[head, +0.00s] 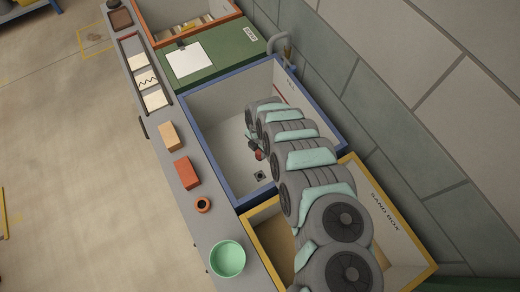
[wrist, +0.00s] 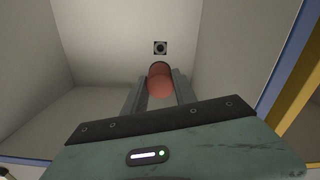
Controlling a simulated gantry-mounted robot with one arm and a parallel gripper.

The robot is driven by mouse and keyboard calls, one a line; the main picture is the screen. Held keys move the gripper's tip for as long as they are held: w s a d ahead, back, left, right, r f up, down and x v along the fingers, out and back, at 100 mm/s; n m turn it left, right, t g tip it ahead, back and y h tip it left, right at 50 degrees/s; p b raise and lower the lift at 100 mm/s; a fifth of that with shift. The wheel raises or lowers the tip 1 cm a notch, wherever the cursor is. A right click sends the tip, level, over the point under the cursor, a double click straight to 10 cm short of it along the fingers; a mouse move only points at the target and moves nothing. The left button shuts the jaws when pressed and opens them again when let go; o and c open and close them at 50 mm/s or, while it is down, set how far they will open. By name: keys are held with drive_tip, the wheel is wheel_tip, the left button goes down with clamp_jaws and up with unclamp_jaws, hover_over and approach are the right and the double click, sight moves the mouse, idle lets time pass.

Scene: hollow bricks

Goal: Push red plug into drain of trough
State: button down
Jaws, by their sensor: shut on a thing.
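The red plug (wrist: 159,82) is between the fingers of my gripper (wrist: 159,92) in the wrist view. My gripper is shut on it. In the head view the plug (head: 259,155) shows as a small red spot below the end of my arm, inside the blue-rimmed trough (head: 212,108). The drain (head: 260,175) is a small dark square fitting on the trough floor. In the wrist view the drain (wrist: 160,47) lies just beyond the plug, in line with it and apart from it. My arm hides part of the trough's right side.
A yellow-rimmed sand box (head: 262,245) adjoins the trough in front, and a green lid (head: 225,52) lies behind it. On the grey ledge at left stand a green bowl (head: 227,259), a red brick (head: 187,172) and a tan brick (head: 169,136). The trough's left floor is clear.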

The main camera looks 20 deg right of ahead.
drive_tip(key=shift+f+b, duration=10.75)
drive_tip(key=shift+f, duration=1.6)
drive_tip(key=c, duration=0.9)
unclamp_jaws()
wheel_tip(320, 180, up, 11)
drive_tip(key=p, duration=0.3)
drive_tip(key=shift+f+p, duration=0.1)
drive_tip(key=shift+p, duration=0.25)
